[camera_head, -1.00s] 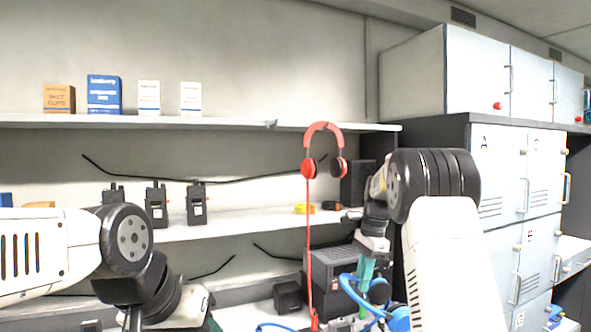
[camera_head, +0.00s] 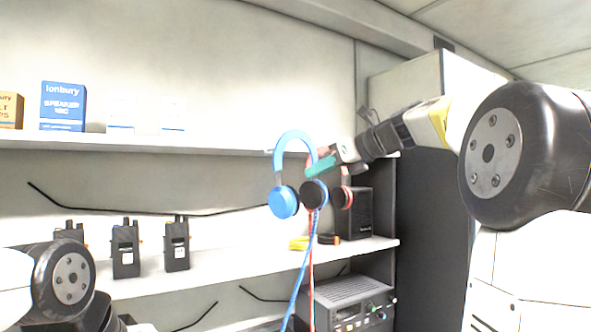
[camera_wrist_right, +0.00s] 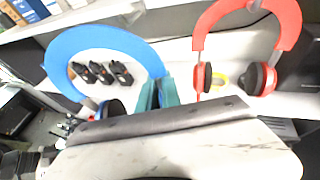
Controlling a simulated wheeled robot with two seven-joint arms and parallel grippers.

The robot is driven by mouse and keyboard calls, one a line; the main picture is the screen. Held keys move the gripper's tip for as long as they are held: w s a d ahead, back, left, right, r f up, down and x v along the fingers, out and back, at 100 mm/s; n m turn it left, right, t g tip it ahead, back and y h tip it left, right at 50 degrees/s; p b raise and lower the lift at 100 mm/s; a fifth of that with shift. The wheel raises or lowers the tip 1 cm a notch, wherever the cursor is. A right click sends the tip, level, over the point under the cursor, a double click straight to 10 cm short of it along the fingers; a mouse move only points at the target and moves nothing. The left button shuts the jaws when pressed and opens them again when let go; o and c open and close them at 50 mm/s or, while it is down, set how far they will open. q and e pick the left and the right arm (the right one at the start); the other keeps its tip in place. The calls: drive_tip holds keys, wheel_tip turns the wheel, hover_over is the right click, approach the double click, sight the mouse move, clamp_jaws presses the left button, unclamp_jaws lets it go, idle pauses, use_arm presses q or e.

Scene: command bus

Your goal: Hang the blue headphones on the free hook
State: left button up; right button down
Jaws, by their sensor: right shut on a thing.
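The blue headphones (camera_head: 284,145) hang upright in the air in front of the upper shelf's edge, cord trailing down. My right gripper (camera_head: 322,167), with teal fingers, is shut on the right side of their headband. In the right wrist view the blue band (camera_wrist_right: 85,35) arches left of the teal fingers (camera_wrist_right: 160,92). Red headphones (camera_head: 342,195) hang just behind and right, largely hidden in the head view; they show clearly in the wrist view (camera_wrist_right: 288,22). A small hook-like tip (camera_head: 269,152) shows at the shelf edge beside the blue band. My left gripper is out of frame.
The upper shelf (camera_head: 200,143) carries boxes, including a blue one (camera_head: 62,107). The lower shelf (camera_head: 220,262) holds several radios (camera_head: 176,245), a yellow item (camera_head: 299,243) and a black speaker (camera_head: 355,213). A radio unit (camera_head: 350,300) stands below.

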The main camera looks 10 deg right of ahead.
drive_tip(key=shift+w+a+r, duration=0.1)
drive_tip(key=shift+a+r, duration=0.1)
drive_tip(key=shift+r, duration=0.1)
drive_tip(key=w+a+f, duration=0.3)
drive_tip(key=w+a, duration=0.1)
drive_tip(key=w, duration=0.6)
idle(1.1)
drive_tip(key=shift+w, duration=0.15)
idle(0.4)
